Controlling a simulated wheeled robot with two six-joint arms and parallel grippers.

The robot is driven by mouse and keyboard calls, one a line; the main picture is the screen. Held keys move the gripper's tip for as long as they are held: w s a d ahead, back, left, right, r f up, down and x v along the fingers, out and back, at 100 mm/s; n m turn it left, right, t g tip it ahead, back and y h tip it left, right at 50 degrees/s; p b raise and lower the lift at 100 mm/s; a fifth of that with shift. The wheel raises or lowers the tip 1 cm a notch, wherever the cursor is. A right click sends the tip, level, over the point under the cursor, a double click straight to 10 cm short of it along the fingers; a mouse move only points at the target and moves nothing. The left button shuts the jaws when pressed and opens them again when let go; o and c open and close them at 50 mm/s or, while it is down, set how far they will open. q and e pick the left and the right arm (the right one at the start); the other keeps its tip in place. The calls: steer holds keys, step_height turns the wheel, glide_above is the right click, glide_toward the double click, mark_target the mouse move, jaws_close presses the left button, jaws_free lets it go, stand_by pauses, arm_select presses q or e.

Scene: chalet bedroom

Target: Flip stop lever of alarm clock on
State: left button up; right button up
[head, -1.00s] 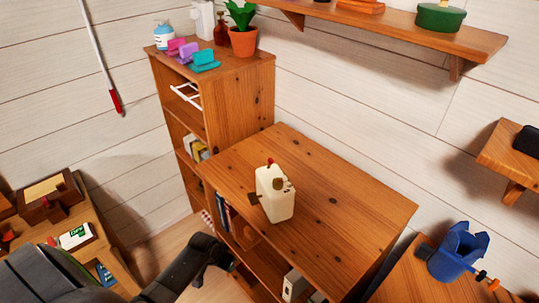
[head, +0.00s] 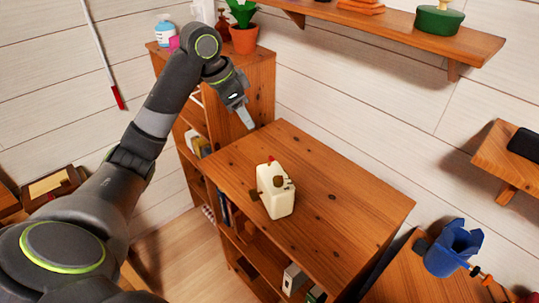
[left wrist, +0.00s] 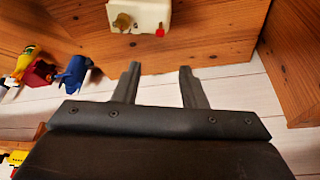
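The alarm clock (head: 283,203) is a cream box with a red piece on top, standing upright on the wooden cabinet top. The clock also shows at the top of the left wrist view (left wrist: 152,14). My left gripper (head: 250,126) is above the cabinet's back left, beyond the clock and apart from it. In the left wrist view its two fingers (left wrist: 160,69) are apart with nothing between. My right gripper is out of view.
The wooden cabinet top (head: 335,200) is clear around the clock. A taller shelf unit (head: 257,83) with a potted plant (head: 243,37) stands behind on the left. A wall shelf (head: 400,30) hangs above. A blue container (head: 452,249) stands at lower right.

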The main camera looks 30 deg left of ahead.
mark_target(270, 157)
arm_select(q)
steer(key=b+x, duration=1)
steer(key=x, duration=0.5)
steer(key=shift+w+b, duration=0.1)
steer(key=shift+b, duration=0.2)
steer(key=shift+x, duration=1.05)
steer(key=shift+c, duration=0.5)
steer(key=c, duration=0.7)
steer(key=shift+r, duration=0.1)
jaws_close()
